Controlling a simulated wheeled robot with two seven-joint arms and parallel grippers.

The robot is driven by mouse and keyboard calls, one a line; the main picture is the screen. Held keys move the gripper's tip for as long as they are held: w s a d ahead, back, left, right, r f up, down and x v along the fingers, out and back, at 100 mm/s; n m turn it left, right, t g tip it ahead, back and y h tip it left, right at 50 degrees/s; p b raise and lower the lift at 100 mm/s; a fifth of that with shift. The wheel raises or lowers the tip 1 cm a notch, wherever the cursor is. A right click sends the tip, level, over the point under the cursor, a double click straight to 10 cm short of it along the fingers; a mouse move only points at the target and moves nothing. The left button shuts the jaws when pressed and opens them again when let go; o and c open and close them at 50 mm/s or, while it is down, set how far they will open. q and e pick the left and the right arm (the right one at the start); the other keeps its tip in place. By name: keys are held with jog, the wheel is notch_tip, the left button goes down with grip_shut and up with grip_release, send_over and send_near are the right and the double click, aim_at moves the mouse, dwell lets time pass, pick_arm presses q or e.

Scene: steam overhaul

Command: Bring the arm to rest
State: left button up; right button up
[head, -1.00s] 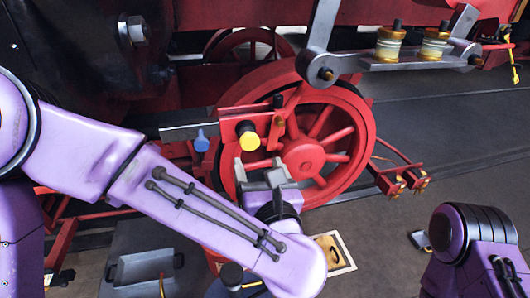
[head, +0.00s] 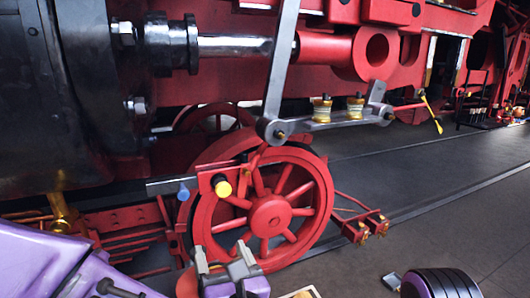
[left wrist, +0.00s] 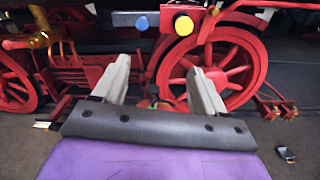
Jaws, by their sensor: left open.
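My left arm comes in from the lower left of the head view. Its left gripper (head: 222,262) shows at the bottom, in front of the red spoked wheel (head: 268,213). In the left wrist view the two grey fingers (left wrist: 160,88) stand wide apart with nothing between them. The wheel (left wrist: 222,68) lies beyond the right finger. My right arm shows only as a dark ringed purple joint at the lower right of the head view; its gripper is out of view.
A small grey object (head: 391,281) lies on the floor. The floor at right is mostly clear.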

pick_arm(q)
jog(key=w+a+f+m+g+h, duration=0.1)
jog(key=a+f+m+g+h, duration=0.15)
jog(key=f+m, duration=0.9)
jog(key=w+a+f+m+g+h, duration=0.1)
jog(key=f+m+h, duration=0.3)
jog(key=f+m, duration=0.75)
jog(key=s+a+f+m+g, duration=0.6)
jog(key=s+a+f, duration=0.4)
jog(key=f, duration=0.4)
jog(key=s+a+f+m+g+y, duration=0.1)
jog(key=s+a+f, duration=0.3)
jog(key=s, duration=0.4)
jog(key=s+a+f+m+g+y, duration=0.1)
jog(key=s+a+f+g+y, duration=0.1)
jog(key=s+a, duration=0.3)
jog(key=s+f+g, duration=0.1)
jog(key=s, duration=0.2)
jog(key=shift+f+m, duration=0.35)
jog(key=shift+m, duration=0.05)
